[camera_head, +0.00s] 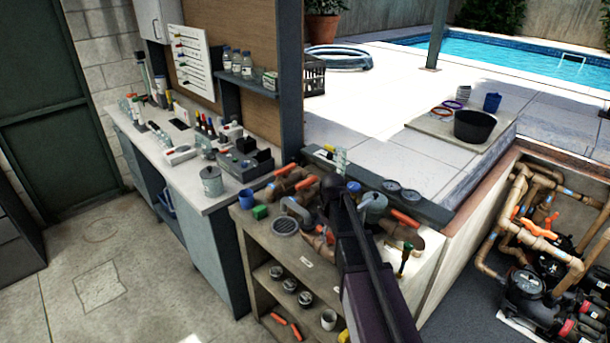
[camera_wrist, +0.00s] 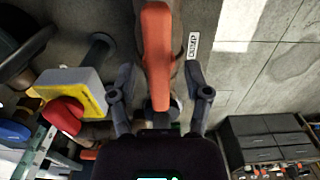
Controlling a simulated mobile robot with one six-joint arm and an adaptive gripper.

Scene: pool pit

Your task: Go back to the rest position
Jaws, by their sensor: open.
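My gripper (camera_wrist: 160,72) is open in the wrist view, with one finger on each side of an orange lever handle (camera_wrist: 157,40). Both fingers appear apart from the handle; I cannot tell how far it lies beyond them. A small white label reading "DUMP" (camera_wrist: 193,45) is right of the handle. In the head view my dark arm reaches over the low bench (camera_head: 250,232) with pipes and orange-handled valves (camera_head: 405,218). The fingers cannot be made out there.
A grey and yellow block (camera_wrist: 75,92) and a red part (camera_wrist: 62,115) are left of my gripper. Open floor (camera_head: 110,270) lies left; a pipe pit (camera_head: 540,240) lies right.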

